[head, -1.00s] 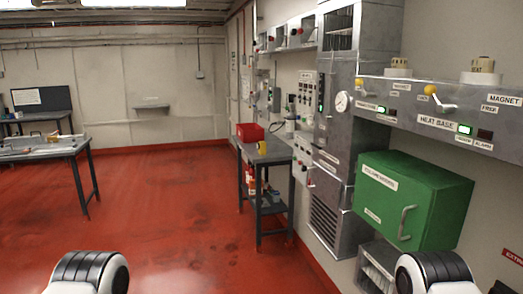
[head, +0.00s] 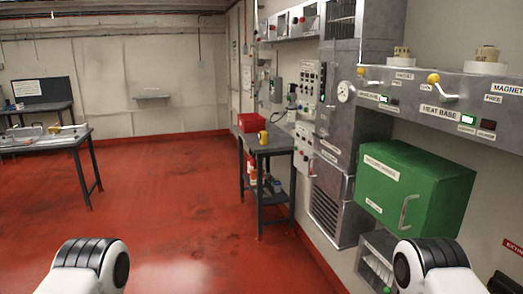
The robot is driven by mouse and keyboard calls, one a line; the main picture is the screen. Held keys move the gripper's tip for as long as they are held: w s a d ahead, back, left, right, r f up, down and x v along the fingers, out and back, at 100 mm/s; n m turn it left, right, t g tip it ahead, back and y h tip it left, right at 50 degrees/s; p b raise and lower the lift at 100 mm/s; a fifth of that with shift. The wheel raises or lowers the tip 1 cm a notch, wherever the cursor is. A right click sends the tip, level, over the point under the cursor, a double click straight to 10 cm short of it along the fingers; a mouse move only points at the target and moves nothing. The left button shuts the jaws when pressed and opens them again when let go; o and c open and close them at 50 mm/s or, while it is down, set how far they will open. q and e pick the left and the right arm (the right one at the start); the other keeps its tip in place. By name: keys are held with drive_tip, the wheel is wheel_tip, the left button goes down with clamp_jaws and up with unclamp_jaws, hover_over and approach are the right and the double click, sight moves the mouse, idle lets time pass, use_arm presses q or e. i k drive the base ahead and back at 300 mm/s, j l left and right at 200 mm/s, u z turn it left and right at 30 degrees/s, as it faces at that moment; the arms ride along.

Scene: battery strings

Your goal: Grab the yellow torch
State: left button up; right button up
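A small yellow object (head: 263,138) stands on the grey metal table by the right wall. It is too small to tell for certain whether it is the torch. Another tiny yellow item (head: 54,129) lies on the workbench at the left; its kind is unclear. Only the white and black links of my two arms show at the bottom left and bottom right. Neither gripper is in view, and both tables are well ahead of me.
The grey table (head: 277,143) also bears a red bin (head: 251,122), with red items on its lower shelf. A green cabinet (head: 415,190) juts out at the right, below a control panel (head: 450,105). A workbench (head: 45,143) stands left. The red floor (head: 170,205) between is clear.

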sight(263, 136)
drive_tip(key=i+j+u, duration=0.15)
drive_tip(key=i+u, duration=0.25)
drive_tip(key=i, duration=1.9)
